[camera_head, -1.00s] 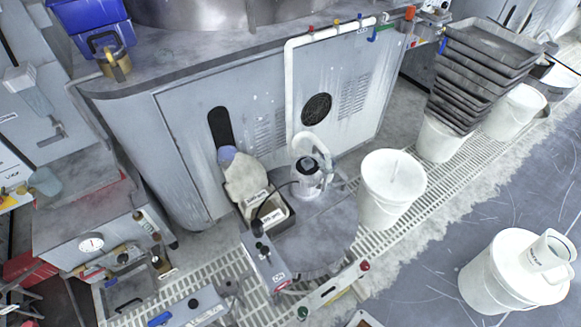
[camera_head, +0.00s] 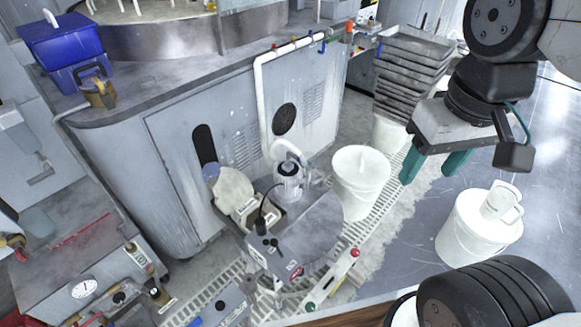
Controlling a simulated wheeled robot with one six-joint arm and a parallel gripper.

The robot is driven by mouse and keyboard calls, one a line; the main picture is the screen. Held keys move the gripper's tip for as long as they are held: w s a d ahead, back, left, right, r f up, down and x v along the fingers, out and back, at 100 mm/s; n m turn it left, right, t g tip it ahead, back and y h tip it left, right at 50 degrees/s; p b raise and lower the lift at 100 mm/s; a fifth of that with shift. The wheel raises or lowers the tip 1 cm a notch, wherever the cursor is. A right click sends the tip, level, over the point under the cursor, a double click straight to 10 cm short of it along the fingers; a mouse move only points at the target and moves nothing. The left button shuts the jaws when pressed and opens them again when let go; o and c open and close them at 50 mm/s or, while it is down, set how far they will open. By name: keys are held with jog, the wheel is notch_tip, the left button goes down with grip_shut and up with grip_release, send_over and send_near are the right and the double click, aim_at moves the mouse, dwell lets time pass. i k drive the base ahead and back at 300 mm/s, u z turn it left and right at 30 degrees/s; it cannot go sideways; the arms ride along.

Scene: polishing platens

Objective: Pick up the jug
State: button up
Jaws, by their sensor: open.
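The jug (camera_head: 499,204) is white, with a handle on its right side. It rests on the lid of a white bucket (camera_head: 470,240) at the right. My gripper (camera_head: 430,175) hangs at the upper right with two teal fingers apart and nothing between them. In the picture it is above and to the left of the jug, clearly apart from it. The jug's side facing away from the camera is hidden.
A second white bucket (camera_head: 360,182) stands left of the jug's bucket. A stack of dark trays (camera_head: 408,65) is behind my gripper. A grey machine cabinet (camera_head: 230,130) fills the middle left. The blue-grey floor (camera_head: 410,235) between the buckets is clear.

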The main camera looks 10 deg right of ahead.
aim_at(503, 207)
jog(key=z, duration=1.85)
jog(key=i, duration=1.35)
jog(key=u, duration=0.05)
